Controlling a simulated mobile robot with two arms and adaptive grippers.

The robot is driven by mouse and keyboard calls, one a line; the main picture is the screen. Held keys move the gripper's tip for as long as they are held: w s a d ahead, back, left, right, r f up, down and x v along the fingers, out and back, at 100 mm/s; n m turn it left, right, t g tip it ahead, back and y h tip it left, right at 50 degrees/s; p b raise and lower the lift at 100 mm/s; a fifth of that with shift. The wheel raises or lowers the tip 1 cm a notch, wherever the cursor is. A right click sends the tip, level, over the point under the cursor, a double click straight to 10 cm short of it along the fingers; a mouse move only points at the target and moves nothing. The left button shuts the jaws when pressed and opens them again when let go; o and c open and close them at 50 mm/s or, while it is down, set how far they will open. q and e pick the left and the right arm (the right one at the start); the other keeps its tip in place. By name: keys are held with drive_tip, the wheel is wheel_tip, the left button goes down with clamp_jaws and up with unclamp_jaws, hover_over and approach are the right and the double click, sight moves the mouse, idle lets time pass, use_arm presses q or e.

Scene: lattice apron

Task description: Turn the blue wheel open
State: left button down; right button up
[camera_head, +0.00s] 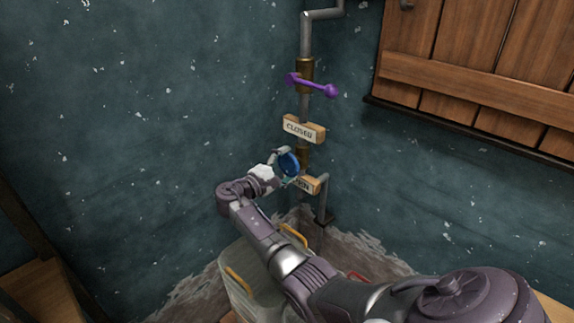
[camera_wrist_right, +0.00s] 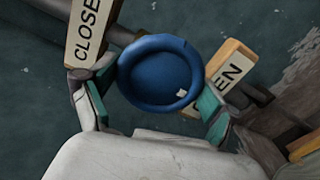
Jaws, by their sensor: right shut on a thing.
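The blue wheel (camera_head: 289,163) is on the vertical pipe in the corner, between two wooden signs. The upper sign (camera_head: 304,129) reads CLOSED. The lower sign (camera_head: 308,184) is partly hidden by my gripper and wheel; in the right wrist view its visible letters end in EN (camera_wrist_right: 229,76). My right gripper (camera_head: 284,168) is at the wheel. In the right wrist view the wheel (camera_wrist_right: 158,72) sits between the teal-padded fingers of the gripper (camera_wrist_right: 156,108), which is shut on it. My left gripper is out of view.
A purple lever (camera_head: 312,85) is on the same pipe above the signs. A pale container (camera_head: 243,284) with yellow handles stands on the floor below my right arm. A wooden shutter (camera_head: 470,60) is on the right wall. Bare walls flank the pipe.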

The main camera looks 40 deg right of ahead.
drive_tip(key=o, duration=0.9)
drive_tip(key=shift+f, duration=0.1)
drive_tip(key=s+a, duration=0.1)
drive_tip(key=a, duration=1.1)
